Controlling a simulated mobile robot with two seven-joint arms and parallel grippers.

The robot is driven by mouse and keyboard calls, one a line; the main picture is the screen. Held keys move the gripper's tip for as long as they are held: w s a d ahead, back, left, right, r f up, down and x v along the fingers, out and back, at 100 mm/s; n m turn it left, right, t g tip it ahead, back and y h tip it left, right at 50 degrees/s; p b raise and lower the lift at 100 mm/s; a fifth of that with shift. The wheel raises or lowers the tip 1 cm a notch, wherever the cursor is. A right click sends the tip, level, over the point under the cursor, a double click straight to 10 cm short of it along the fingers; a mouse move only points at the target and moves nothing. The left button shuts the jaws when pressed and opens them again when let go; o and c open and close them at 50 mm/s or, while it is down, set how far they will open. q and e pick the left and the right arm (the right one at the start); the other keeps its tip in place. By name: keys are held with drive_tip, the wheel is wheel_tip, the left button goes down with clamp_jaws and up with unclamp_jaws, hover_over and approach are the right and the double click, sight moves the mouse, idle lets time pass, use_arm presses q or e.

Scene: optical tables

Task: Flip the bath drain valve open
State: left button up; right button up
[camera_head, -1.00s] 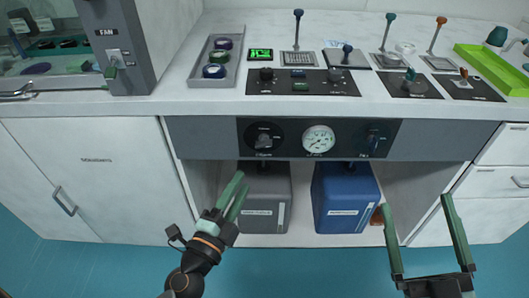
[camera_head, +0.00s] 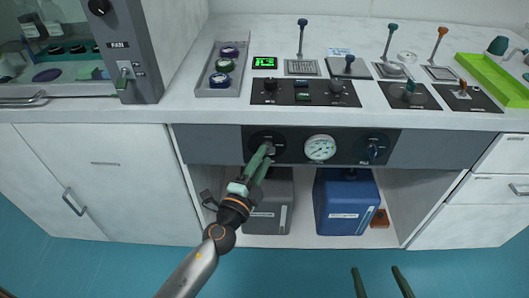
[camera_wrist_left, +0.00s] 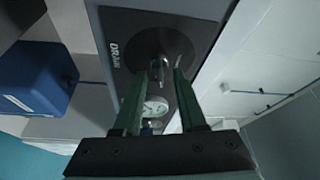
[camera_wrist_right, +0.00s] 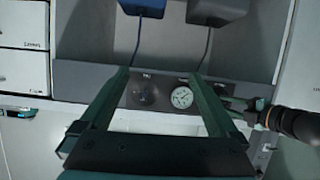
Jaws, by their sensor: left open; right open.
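The drain valve (camera_head: 269,146) is a dark round dial with a small lever on the left of the grey front panel. In the left wrist view its lever (camera_wrist_left: 157,68) shows beside a DRAIN label. My left gripper (camera_head: 269,150) is at the valve, open, with its fingertips on either side of the lever. I cannot tell whether they touch it. The left gripper's fingers also show in its wrist view (camera_wrist_left: 161,72). My right gripper (camera_head: 376,269) is open and empty, low in front of the cabinet. Its open fingers show in the right wrist view (camera_wrist_right: 161,75).
A round gauge (camera_head: 320,148) and a second valve (camera_head: 372,149) sit right of the drain valve. A grey canister (camera_head: 268,205) and a blue canister (camera_head: 347,205) stand in the open bay below. The counter (camera_head: 190,112) above carries several levers and switch panels.

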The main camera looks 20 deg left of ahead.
use_arm(q)
drive_tip(key=shift+w, duration=0.9)
clamp_jaws()
